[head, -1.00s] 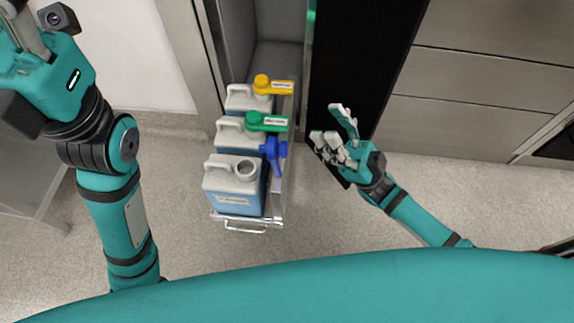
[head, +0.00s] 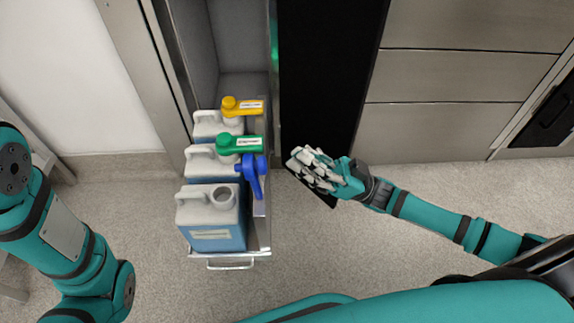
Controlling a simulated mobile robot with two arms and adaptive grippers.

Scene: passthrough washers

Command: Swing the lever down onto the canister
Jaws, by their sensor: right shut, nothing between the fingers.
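A blue lever (head: 252,170) hangs on the right side of the drawer, its handle pointing down and toward the front. It is swung off the front canister (head: 212,218), a white-topped jug of blue liquid whose round mouth is uncovered. My right gripper (head: 310,168) is shut and empty, to the right of the blue lever with a gap between them. My left arm (head: 70,245) shows at the left edge; its gripper is outside the picture.
Two more canisters stand behind, under a green lever (head: 238,143) and a yellow lever (head: 242,105). The pulled-out drawer has a front handle (head: 230,265). A black panel (head: 325,75) and steel drawers (head: 445,130) stand at the back right. The floor in front is clear.

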